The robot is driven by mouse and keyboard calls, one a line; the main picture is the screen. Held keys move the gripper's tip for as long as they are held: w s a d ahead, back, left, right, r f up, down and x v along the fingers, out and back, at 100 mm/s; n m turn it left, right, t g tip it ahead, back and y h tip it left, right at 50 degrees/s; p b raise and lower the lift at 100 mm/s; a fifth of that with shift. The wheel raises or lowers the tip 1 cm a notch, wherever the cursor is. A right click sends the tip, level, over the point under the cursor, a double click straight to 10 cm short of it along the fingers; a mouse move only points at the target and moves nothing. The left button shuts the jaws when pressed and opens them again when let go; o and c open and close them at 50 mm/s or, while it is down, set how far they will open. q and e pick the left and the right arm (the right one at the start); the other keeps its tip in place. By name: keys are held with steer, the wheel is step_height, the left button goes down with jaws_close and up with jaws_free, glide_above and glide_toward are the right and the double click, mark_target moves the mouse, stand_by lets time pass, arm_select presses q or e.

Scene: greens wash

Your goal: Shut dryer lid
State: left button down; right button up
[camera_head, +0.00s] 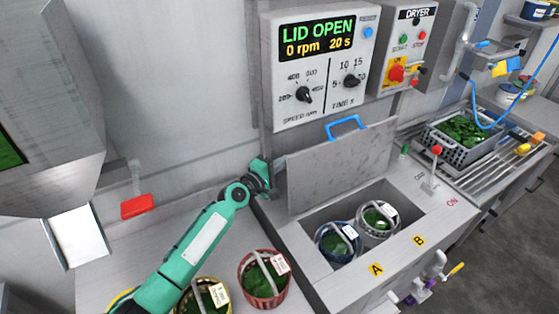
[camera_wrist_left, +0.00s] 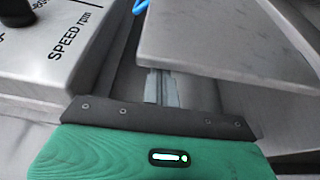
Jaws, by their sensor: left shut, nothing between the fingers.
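The dryer lid (camera_head: 335,165) is a grey metal plate, raised open, with a blue handle (camera_head: 345,126) on its top edge. The display (camera_head: 318,38) reads LID OPEN, 0 rpm, 20 s. My left gripper (camera_head: 279,172) is at the lid's left edge, its tips partly hidden. In the left wrist view the gripper (camera_wrist_left: 162,88) is shut and empty, pointing into the gap between the control box and the lid (camera_wrist_left: 225,40). I cannot tell whether it touches the lid. Two baskets of greens, a blue one (camera_head: 326,252) and a pale one (camera_head: 367,236), stand in the open dryer well.
A red basket (camera_head: 265,295) and a yellow basket (camera_head: 190,300) of greens stand on the counter at the front left. A red-knobbed lever (camera_head: 433,170) stands right of the well. A grey crate of greens (camera_head: 435,145) sits on the right rack.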

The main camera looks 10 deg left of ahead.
arm_select(q)
steer(key=shift+s, duration=0.1)
steer(key=s+d+f+m+b, duration=0.2)
steer(key=s+d+f, duration=0.1)
steer(key=s+d, duration=0.3)
steer(key=s+d+f+m+t+h+b, duration=0.1)
steer(key=s+d, duration=0.4)
steer(key=s, duration=0.5)
steer(key=shift+d+f+m+b, duration=0.35)
steer(key=shift+f+m+b, duration=0.3)
steer(key=shift+f, duration=0.35)
